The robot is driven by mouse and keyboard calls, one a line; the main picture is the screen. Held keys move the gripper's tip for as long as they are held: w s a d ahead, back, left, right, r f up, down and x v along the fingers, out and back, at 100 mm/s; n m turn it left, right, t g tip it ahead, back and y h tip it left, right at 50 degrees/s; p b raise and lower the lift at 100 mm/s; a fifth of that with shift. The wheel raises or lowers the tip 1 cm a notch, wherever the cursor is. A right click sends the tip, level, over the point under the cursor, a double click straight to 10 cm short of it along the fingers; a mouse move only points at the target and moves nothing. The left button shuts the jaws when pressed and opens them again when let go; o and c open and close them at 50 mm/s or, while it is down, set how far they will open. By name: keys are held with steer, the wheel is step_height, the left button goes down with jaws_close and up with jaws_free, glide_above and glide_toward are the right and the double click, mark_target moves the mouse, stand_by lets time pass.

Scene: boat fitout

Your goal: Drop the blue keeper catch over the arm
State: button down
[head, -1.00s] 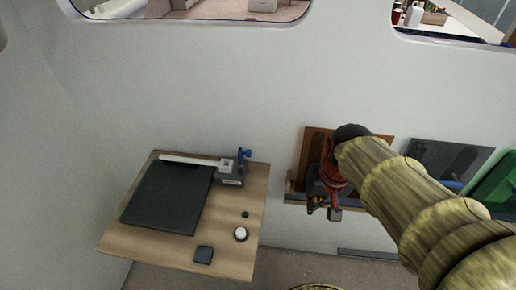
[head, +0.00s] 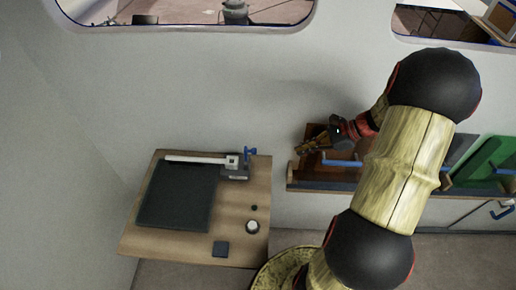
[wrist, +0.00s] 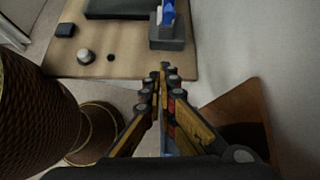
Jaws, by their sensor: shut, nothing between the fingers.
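The blue keeper catch (head: 250,151) stands on a dark grey block (head: 236,172) at the back right of a wooden table. A white arm (head: 197,159) runs left from the block over a dark panel. In the wrist view the blue catch (wrist: 168,12) shows above the grey block (wrist: 167,38), beyond my fingertips. My gripper (head: 299,149) is shut and empty, to the right of the table and apart from the catch. It also shows in the wrist view (wrist: 164,68), fingertips together. I cannot tell from here whether the catch touches the white arm.
A wall rack (head: 300,187) with brown, grey and green boards (head: 490,160) stands right. The wall is close behind.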

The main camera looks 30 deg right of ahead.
steer(key=shift+w+a+r+m+t, duration=0.15)
steer(key=shift+w+r+m+t, duration=0.25)
steer(key=shift+r+m, duration=0.4)
steer(key=w+a+r+b+x, duration=0.1)
steer(key=r+b+x, duration=0.1)
steer(key=x, duration=1)
steer(key=shift+a, duration=0.65)
steer(key=shift+w, duration=0.15)
